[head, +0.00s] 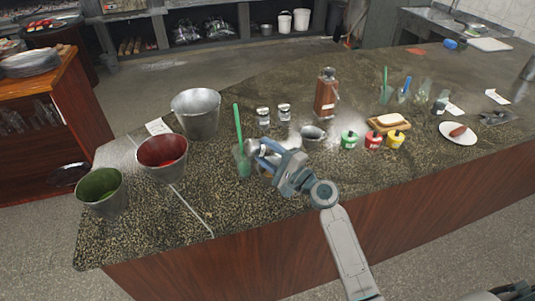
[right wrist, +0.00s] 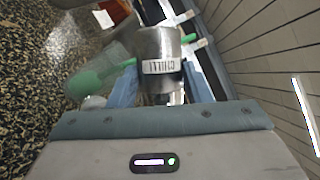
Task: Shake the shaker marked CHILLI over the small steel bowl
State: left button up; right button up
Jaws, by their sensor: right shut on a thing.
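My right gripper (head: 262,152) is shut on a steel shaker (right wrist: 158,48), held between the blue fingers in the right wrist view. Its white label carries dark letters that appear to read CHILLI. In the head view the fingers and wrist hide most of this shaker. The small steel bowl (head: 312,136) stands on the counter to the right of and behind my right gripper, apart from it. I cannot make out the bowl in the right wrist view.
Two more labelled shakers (head: 273,113) stand behind the gripper. A glass with a green stick (head: 243,164) is close on its left. Metal buckets (head: 195,117) stand further left. A brown bottle (head: 326,95) and green, red and yellow pots (head: 373,140) are near the bowl.

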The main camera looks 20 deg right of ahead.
jog(key=shift+s+r, duration=0.1)
jog(key=shift+r, duration=0.75)
pick_arm(q)
jog(key=shift+r, duration=0.65)
pick_arm(e)
jog(key=shift+f, duration=0.15)
notch_tip(320, 180, down, 4)
jog(key=shift+f, duration=0.1)
notch_tip(320, 180, up, 4)
jog(key=shift+r, duration=0.25)
jog(key=shift+f, duration=0.1)
pick_arm(q)
jog(key=shift+p, duration=0.35)
